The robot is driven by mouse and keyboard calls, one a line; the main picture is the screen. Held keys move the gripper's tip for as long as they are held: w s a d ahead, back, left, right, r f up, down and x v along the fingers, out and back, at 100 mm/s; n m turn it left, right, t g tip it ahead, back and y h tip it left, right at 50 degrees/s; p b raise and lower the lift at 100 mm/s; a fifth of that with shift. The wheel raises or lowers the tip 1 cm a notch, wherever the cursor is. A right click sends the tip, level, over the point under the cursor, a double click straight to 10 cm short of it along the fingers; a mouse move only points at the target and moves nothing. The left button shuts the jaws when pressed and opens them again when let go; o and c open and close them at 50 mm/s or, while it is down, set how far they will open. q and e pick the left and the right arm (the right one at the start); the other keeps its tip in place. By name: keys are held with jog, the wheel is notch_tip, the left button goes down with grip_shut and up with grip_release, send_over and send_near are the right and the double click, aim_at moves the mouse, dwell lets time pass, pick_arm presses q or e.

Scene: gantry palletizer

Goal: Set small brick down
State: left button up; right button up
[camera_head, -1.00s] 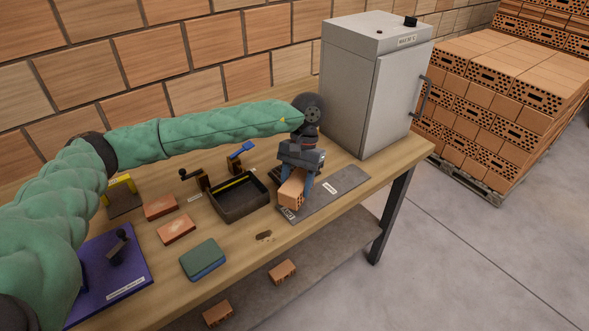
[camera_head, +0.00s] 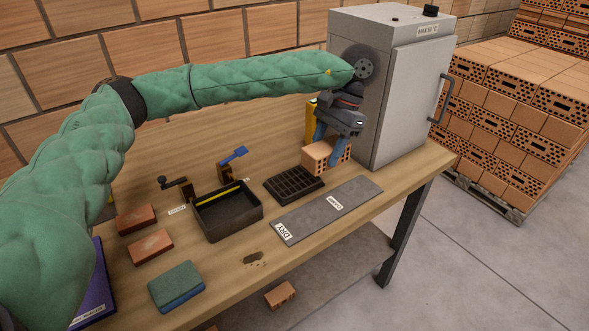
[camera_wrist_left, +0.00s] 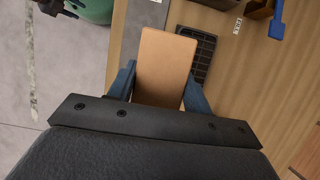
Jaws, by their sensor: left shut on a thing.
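My left gripper (camera_head: 329,145) is shut on a small orange-brown perforated brick (camera_head: 316,156), with one blue finger on each side. In the head view the brick is beside the cabinet, beyond the black slotted rack (camera_head: 280,188) and the far side of the grey mat (camera_head: 322,211). In the left wrist view the brick's plain broad face (camera_wrist_left: 165,65) shows between the fingers, with the rack (camera_wrist_left: 197,52) beside it. The brick appears raised over the bench; its exact height is hard to tell. My right gripper is not in view.
A grey cabinet (camera_head: 385,85) stands close to the right of my gripper. A dark tray (camera_head: 228,222), two loose bricks (camera_head: 137,219) (camera_head: 151,246) and a green-blue sponge (camera_head: 177,288) are on the wooden bench (camera_head: 215,292). The grey mat is bare apart from its labels.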

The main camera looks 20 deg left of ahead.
pick_arm(q)
jog(key=a+f, duration=0.1)
jog(key=a, duration=0.1)
jog(key=w+a+f+p, duration=0.1)
jog(key=a+f, duration=0.1)
jog(key=a, duration=0.1)
jog(key=w+a+f, duration=0.1)
jog(key=a+f, duration=0.1)
jog(key=a, duration=0.1)
jog(key=shift+w+a, duration=0.1)
jog(key=shift+a, duration=0.1)
jog(key=shift+f+p, duration=0.6)
jog(key=shift+f, duration=1.5)
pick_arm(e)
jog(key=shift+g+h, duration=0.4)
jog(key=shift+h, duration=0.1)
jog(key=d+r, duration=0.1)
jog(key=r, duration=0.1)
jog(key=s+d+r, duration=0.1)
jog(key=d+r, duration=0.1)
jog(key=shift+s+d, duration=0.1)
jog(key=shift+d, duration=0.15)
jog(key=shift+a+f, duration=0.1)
pick_arm(q)
jog(key=shift+f, duration=0.1)
jog(key=o, duration=1.3)
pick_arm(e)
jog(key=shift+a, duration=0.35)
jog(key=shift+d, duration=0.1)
